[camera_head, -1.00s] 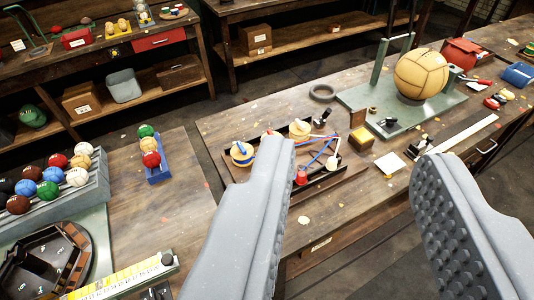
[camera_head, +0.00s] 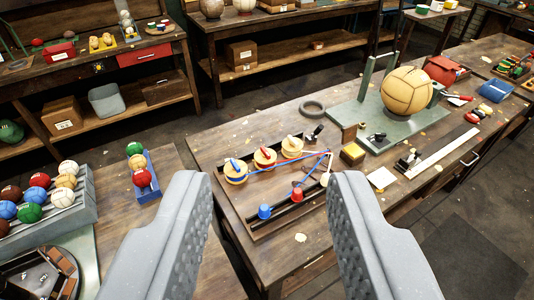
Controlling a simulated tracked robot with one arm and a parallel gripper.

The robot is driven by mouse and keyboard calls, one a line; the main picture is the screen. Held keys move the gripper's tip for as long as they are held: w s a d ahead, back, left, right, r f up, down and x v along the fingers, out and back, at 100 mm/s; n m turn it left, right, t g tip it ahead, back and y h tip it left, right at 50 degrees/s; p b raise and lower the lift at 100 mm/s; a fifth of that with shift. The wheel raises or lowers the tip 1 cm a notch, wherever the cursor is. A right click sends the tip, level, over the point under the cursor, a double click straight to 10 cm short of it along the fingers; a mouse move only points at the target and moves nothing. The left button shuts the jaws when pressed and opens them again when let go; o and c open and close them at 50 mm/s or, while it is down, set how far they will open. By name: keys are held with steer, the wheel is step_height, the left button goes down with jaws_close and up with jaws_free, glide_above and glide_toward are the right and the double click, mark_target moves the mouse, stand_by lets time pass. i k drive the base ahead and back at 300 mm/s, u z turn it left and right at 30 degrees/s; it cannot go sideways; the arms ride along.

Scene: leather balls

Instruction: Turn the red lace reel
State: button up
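A dark wooden board (camera_head: 262,232) lies on the workbench with three pale round reels in a slanting row. The middle reel (camera_head: 265,158) has a red handle on top and looks like the red lace reel. The reel to its left (camera_head: 235,172) has a blue handle, and the one to its right (camera_head: 291,147) an orange one. Blue and red laces run right from the reels to a pale peg (camera_head: 325,179). My gripper (camera_head: 267,184) is open and empty. Its grey fingers frame the board left and right, apart from the reels.
A blue cup-shaped piece (camera_head: 264,211) and a red one (camera_head: 297,195) stand on the board's near side. A green stand with a tan leather ball (camera_head: 407,91) is at right. A rack of coloured balls (camera_head: 50,212) is at left.

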mark_target(265, 158)
steer(key=z, duration=0.05)
steer(key=i, duration=0.95)
steer(key=u, duration=0.05)
